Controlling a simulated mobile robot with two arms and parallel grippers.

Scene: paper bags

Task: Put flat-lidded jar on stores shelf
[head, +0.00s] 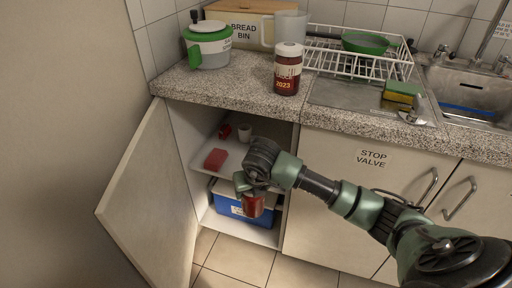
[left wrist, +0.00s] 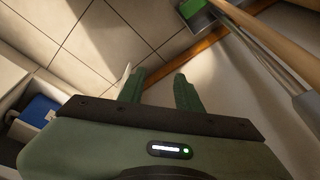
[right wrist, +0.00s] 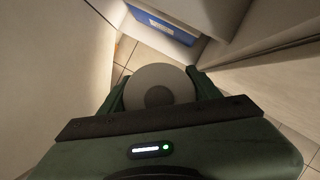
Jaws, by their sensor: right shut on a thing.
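My right gripper (head: 250,188) is shut on a red jar (head: 254,206), held in front of the open cupboard, below its shelf's height in the picture. In the right wrist view the jar's round grey lid (right wrist: 160,88) sits between the fingers, with a darker disc in its middle. The white shelf (head: 204,174) inside the cupboard holds a red block (head: 215,158), a small red item (head: 224,131) and a white cup (head: 245,133). Another jar (head: 287,70), with a pale lid and a 2023 label, stands on the counter. My left gripper (left wrist: 160,88) is open and empty.
The cupboard door (head: 150,205) stands open at left. A blue box (head: 232,208) sits on the cupboard floor, under the shelf. On the counter are a green-lidded tub (head: 208,48), a bread bin (head: 248,30), a jug (head: 290,27) and a dish rack (head: 335,58).

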